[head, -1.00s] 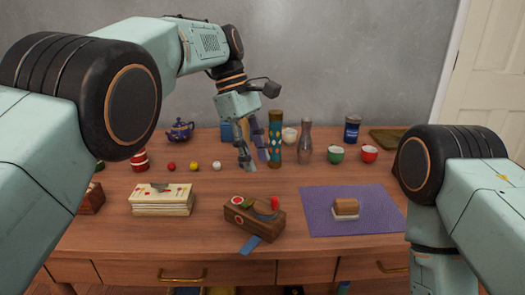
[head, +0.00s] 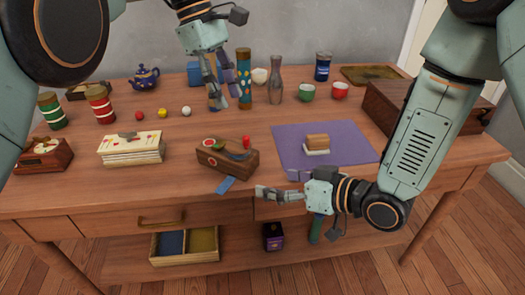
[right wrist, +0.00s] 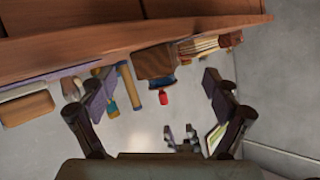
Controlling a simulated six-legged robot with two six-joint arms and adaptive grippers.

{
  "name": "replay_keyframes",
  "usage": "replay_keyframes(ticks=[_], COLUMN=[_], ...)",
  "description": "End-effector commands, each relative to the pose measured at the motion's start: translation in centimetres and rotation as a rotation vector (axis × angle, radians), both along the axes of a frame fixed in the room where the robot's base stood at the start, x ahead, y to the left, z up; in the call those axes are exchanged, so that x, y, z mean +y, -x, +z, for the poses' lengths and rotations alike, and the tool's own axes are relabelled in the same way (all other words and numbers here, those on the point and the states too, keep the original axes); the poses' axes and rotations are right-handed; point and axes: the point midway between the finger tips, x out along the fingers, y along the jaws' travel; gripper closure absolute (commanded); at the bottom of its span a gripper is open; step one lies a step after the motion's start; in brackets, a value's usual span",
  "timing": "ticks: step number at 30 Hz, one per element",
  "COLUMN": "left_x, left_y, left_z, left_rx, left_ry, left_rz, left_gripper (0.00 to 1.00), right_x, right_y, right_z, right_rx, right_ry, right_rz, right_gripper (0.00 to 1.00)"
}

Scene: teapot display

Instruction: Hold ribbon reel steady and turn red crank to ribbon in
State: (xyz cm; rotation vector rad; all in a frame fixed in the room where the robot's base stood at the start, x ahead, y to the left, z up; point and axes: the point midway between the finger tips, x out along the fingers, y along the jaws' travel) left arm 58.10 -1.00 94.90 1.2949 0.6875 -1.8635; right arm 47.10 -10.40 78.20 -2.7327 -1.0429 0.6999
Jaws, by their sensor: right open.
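The ribbon reel (head: 222,158) is a wooden block near the front middle of the table. Its red crank (head: 246,141) stands on top, and a blue ribbon end (head: 226,184) lies at its front. My left gripper (head: 221,98) is open and empty above the table, behind the reel. My right gripper (head: 276,185) is open and empty at the table's front edge, right of the ribbon end. In the right wrist view, which looks upside down, the reel (right wrist: 153,62) and red crank (right wrist: 165,98) appear between my right fingers (right wrist: 160,85).
A purple mat (head: 350,148) with a small block lies right of the reel. A card stack (head: 130,149) lies to its left. A patterned tube (head: 244,80) and a glass bottle (head: 276,80) stand behind.

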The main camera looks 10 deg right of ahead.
Motion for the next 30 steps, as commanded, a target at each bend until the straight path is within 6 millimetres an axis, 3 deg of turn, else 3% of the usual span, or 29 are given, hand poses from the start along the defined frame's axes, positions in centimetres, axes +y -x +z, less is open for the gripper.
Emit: replay_keyframes(ticks=[1,3,11,30], left_x=[0.0,-0.1,-0.1,-0.1], left_y=[0.0,-0.1,-0.1,-0.1], left_z=[0.0,0.0,0.0,0.0], left_rx=[0.000,0.000,0.000,0.000], left_ry=[0.000,0.000,0.000,0.000], left_rz=[-0.001,0.000,-0.001,-0.001], left_gripper=[0.62,0.62,0.62,0.62], right_x=[0.7,1.4,2.7,8.1], right_y=[-1.8,-3.4,-6.1,-10.1], right_z=[0.8,1.7,3.6,0.8], right_rx=[-0.056,-0.110,-0.210,-0.213], right_ry=[0.045,0.091,0.190,0.196], right_rz=[0.063,0.132,0.257,0.263], right_gripper=[0.11,0.11,0.11,0.11])
